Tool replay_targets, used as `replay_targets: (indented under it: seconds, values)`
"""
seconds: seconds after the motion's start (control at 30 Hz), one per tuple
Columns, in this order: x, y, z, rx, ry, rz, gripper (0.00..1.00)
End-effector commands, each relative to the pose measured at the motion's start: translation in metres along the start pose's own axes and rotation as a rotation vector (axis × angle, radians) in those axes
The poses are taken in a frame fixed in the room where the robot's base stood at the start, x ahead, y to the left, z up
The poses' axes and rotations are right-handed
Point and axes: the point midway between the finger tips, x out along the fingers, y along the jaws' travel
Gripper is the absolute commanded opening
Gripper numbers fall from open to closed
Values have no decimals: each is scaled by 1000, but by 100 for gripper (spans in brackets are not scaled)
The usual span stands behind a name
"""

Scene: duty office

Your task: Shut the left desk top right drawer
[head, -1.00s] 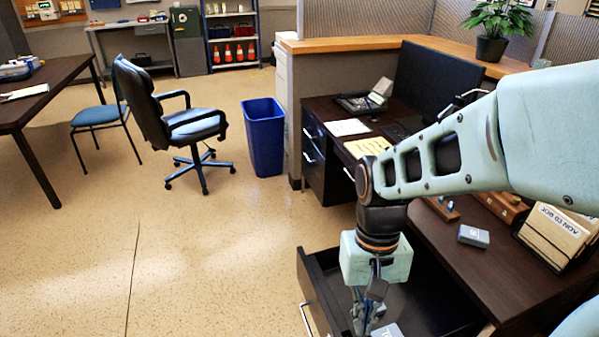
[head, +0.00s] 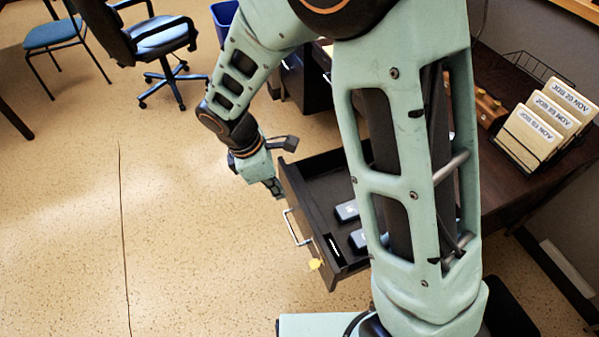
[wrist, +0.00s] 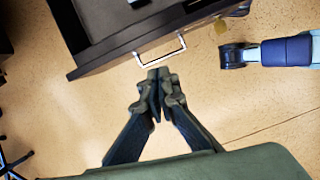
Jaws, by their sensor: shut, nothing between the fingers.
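The desk drawer (head: 312,225) stands pulled out from the dark desk (head: 510,190) in the head view. Its front carries a silver bar handle (head: 297,228) and a yellow tag (head: 315,264). My gripper (head: 277,192) is shut and empty, outside the drawer near the far end of its front. In the wrist view the shut fingertips (wrist: 158,75) are just in front of the handle (wrist: 160,52) and drawer front (wrist: 125,50). I cannot tell whether they touch. Part of the drawer is hidden behind my arm in the head view.
Dark boxes (head: 347,211) lie inside the drawer. A file rack with labelled folders (head: 532,133) stands on the desk. An office chair (head: 160,40) and a blue bin (head: 224,20) are at the back. The floor left of the drawer is clear.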

Motion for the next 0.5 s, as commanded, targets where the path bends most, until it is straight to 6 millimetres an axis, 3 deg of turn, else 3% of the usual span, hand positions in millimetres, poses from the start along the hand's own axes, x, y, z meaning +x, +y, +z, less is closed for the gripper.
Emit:
replay_targets:
  seconds: [0.1, 0.27, 0.5]
  values:
    - [0, 6, -23, -123, 23, 20, 0]
    - [7, 8, -32, -169, 32, 28, 0]
    - [49, 7, -32, -167, 29, 24, 0]
